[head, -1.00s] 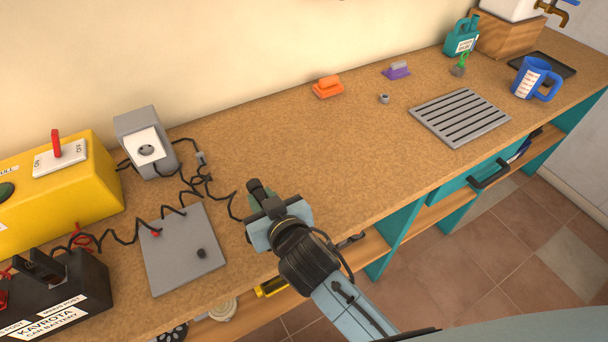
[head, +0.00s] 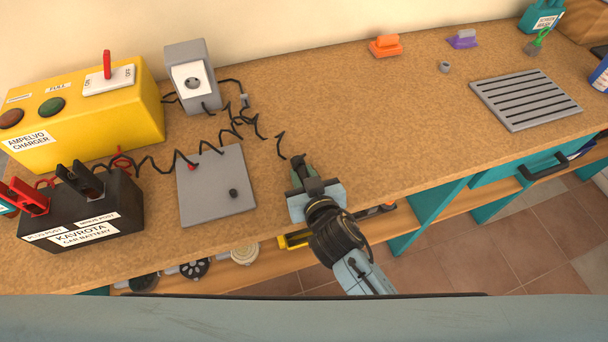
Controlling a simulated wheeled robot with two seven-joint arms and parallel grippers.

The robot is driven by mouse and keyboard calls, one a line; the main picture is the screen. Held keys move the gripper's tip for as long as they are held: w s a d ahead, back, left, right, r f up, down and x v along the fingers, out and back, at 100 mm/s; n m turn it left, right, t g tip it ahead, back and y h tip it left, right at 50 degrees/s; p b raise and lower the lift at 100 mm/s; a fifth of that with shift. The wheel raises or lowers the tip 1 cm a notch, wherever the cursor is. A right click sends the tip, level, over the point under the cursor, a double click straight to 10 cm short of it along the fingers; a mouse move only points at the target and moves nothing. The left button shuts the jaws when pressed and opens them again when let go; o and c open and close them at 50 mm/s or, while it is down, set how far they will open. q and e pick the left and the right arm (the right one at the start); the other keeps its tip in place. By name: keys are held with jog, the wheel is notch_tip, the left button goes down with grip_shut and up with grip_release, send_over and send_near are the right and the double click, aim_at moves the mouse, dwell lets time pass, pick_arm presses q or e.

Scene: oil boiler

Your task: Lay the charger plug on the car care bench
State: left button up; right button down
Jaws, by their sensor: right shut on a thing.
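My right gripper (head: 311,186) is shut over the front part of the bench. A dark plug-like piece (head: 297,162) shows at its fingertips, and I take it to be the charger plug. The fingers hide most of it. A coiled black cord (head: 280,146) ends close to this piece. The car care bench (head: 370,110) has a speckled brown top. I cannot tell whether the plug touches it. My left gripper is not clearly in view.
A yellow charger (head: 85,120), a black car battery (head: 90,208), a grey socket box (head: 190,75) and a grey plate (head: 215,190) stand left of the gripper. A slotted grey grate (head: 540,98) lies at right. The bench middle is clear.

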jog(key=shift+f, duration=0.1)
jog(key=c, duration=1.2)
grip_release()
jog(key=shift+o, duration=0.2)
jog(key=shift+r, duration=0.2)
jog(key=p+v, duration=0.1)
jog(key=v, duration=1.1)
